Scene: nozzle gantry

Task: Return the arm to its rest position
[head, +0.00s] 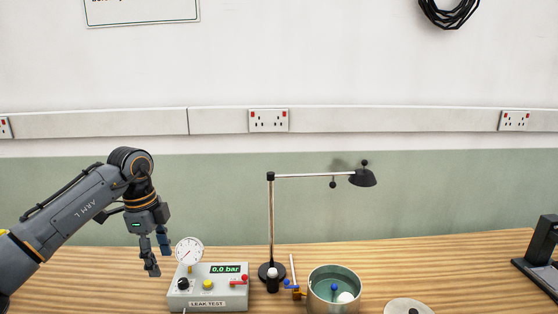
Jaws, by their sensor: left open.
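My left arm comes in from the left, and my left gripper (159,262) points down at its end. It is open and nothing shows between its fingers. It hangs just to the left of the leak test box (207,290), close to the box's round dial gauge (189,251). The box's display reads 0.0 bar. I cannot tell whether the fingers touch the table. My right gripper does not show.
On the wooden table (430,265) stand a black lamp-like stand (271,225) with a horizontal arm, a metal pot (333,302) of liquid and a round lid (408,306). A dark device (542,250) stands at the right edge. The table's back right is clear.

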